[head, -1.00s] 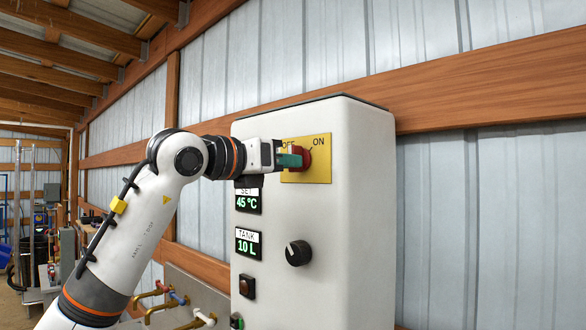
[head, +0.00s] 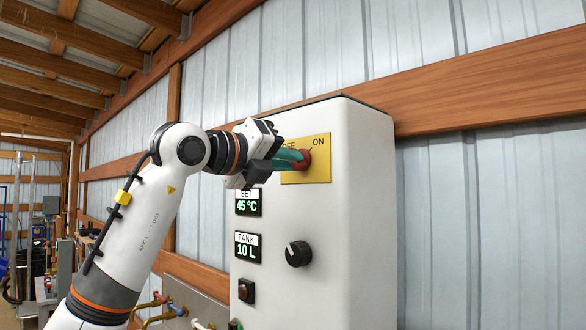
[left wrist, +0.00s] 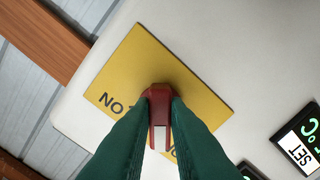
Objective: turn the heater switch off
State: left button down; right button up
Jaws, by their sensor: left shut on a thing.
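The heater is a tall white cabinet (head: 350,220). A yellow plate (head: 320,148) marked OFF and ON carries a red switch knob (head: 305,158). My left gripper (head: 299,158) is at the knob, its green fingers shut on it. In the left wrist view the red knob (left wrist: 159,92) sits between the two green fingertips, in front of the yellow plate (left wrist: 125,65). The fingers cover part of the OFF lettering in the head view, and part of the plate's lettering in the left wrist view. My right gripper is not in view.
Below the plate are a SET display (head: 248,202) reading 45 °C, a TANK display (head: 248,247) reading 10 L and a black dial (head: 299,253). Brass taps (head: 155,303) stand at lower left. A wooden beam (head: 490,85) crosses the metal wall.

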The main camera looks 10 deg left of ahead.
pick_arm(q)
jog(key=c, duration=1.1)
grip_release()
jog(key=shift+s, duration=0.1)
jog(key=b+v, duration=0.2)
jog(key=v, duration=0.4)
jog(key=shift+b, duration=0.4)
